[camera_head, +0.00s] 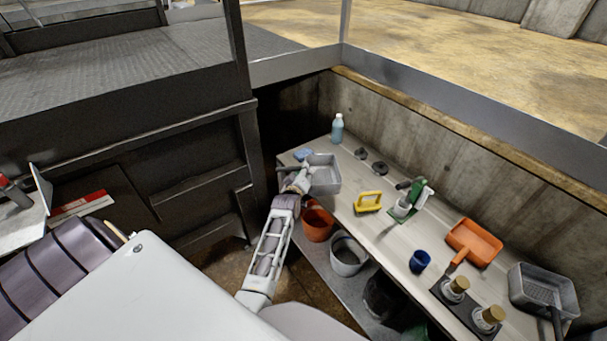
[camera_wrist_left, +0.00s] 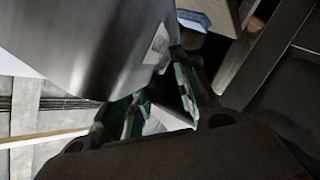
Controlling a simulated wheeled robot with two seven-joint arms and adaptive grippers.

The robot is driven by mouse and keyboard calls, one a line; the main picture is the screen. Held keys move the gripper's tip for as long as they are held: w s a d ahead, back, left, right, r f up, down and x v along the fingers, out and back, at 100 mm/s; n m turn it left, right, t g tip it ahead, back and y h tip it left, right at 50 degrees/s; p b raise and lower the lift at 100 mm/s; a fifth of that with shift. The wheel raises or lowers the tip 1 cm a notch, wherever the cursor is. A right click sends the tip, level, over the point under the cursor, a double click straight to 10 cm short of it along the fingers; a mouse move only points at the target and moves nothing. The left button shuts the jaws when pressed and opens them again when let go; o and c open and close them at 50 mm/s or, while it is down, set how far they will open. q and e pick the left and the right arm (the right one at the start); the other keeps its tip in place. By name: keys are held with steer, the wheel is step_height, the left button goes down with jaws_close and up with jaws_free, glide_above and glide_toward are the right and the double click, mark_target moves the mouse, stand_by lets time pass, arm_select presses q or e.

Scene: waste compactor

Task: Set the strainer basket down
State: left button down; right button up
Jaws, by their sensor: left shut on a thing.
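The strainer basket (camera_head: 325,180) is a grey, box-shaped metal vessel at the far left end of the bench in the head view. My left gripper (camera_head: 303,177) is shut on its near left side. In the left wrist view the basket's smooth metal wall (camera_wrist_left: 85,40) fills the upper left, and the gripper's green-tipped fingers (camera_wrist_left: 160,100) are at its edge. The basket is over or on the bench top (camera_head: 345,205); I cannot tell whether it touches. My right gripper is not in view.
A blue sponge (camera_head: 302,154) lies behind the basket, and a clear bottle (camera_head: 337,128) stands farther back. A yellow-handled tool (camera_head: 368,201) and a green-and-white bottle (camera_head: 411,198) are to the right. Buckets (camera_head: 318,224) sit below.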

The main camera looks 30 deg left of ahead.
arm_select(q)
steer(key=s+d+f+m+h+b, duration=0.1)
steer(key=s+d+f+h+b, duration=0.1)
steer(key=s+d, duration=0.6)
steer(key=s+d+f+m+h+b, duration=0.1)
steer(key=s+d+m+h+b, duration=0.1)
steer(key=s+d, duration=0.6)
steer(key=shift+s+d+f+m+t+h, duration=0.3)
steer(key=shift+s+d+f+t, duration=0.1)
steer(key=shift+d, duration=0.4)
steer(key=shift+a, duration=0.15)
